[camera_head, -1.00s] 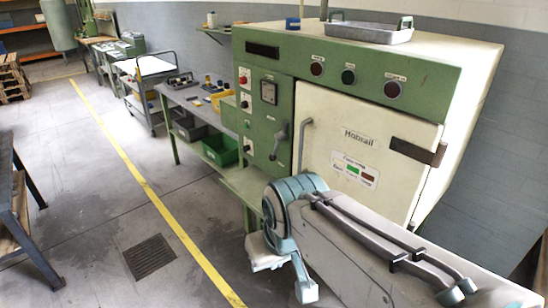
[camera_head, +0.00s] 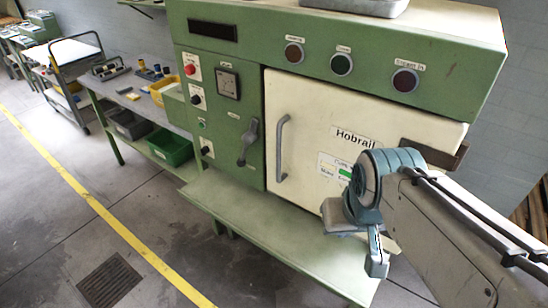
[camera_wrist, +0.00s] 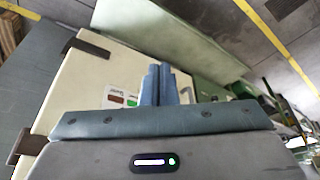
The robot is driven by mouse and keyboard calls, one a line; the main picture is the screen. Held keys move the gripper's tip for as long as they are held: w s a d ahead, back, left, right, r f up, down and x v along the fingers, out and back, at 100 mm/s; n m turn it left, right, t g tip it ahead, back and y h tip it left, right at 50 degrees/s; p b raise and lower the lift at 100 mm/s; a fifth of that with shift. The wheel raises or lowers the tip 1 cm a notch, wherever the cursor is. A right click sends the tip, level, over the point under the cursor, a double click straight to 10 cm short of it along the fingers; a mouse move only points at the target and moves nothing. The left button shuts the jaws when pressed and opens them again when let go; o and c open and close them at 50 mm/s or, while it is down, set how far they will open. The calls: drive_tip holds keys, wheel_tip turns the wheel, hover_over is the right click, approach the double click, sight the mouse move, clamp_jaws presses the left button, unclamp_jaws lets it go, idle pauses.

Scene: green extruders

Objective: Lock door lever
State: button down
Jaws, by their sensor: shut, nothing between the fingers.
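The dark grey door lever (camera_head: 248,142) sits on the green control panel, left of the cream door (camera_head: 310,125). It hangs slightly tilted, with its lower end toward the left. The door looks closed. My gripper shows in the wrist view (camera_wrist: 158,72), with its two blue fingers together and nothing between them. In the head view my arm is in front of the door's lower right, well right of the lever and apart from it. I cannot make out the lever in the wrist view.
A green shelf (camera_head: 255,225) juts out below the panel. A side bench with a green bin (camera_head: 170,147) and a cart (camera_head: 76,72) stand at the left. The floor in front is clear.

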sight(243, 165)
drive_tip(key=shift+a, duration=0.1)
drive_tip(key=w+a+f+n+t+y+b, duration=0.1)
drive_tip(key=w+f+t+b, duration=0.2)
drive_tip(key=w+f+b, duration=0.55)
drive_tip(key=w+a+f+n+t+b, duration=0.15)
drive_tip(key=w+f+t+b, duration=0.3)
drive_tip(key=w+b, duration=0.7)
drive_tip(key=w+a+f+n+t+y+b, duration=0.3)
drive_tip(key=w+a+f+y+b, duration=0.3)
drive_tip(key=w+a+f+b, duration=0.5)
drive_tip(key=w+a+t+b, duration=0.1)
drive_tip(key=b, duration=0.3)
drive_tip(key=shift+a+f, duration=0.15)
drive_tip(key=shift+a, duration=0.1)
drive_tip(key=shift+w, duration=0.2)
drive_tip(key=b+x, duration=0.1)
drive_tip(key=x, duration=1.2)
drive_tip(key=shift+w+a, duration=0.15)
drive_tip(key=shift+w, duration=0.2)
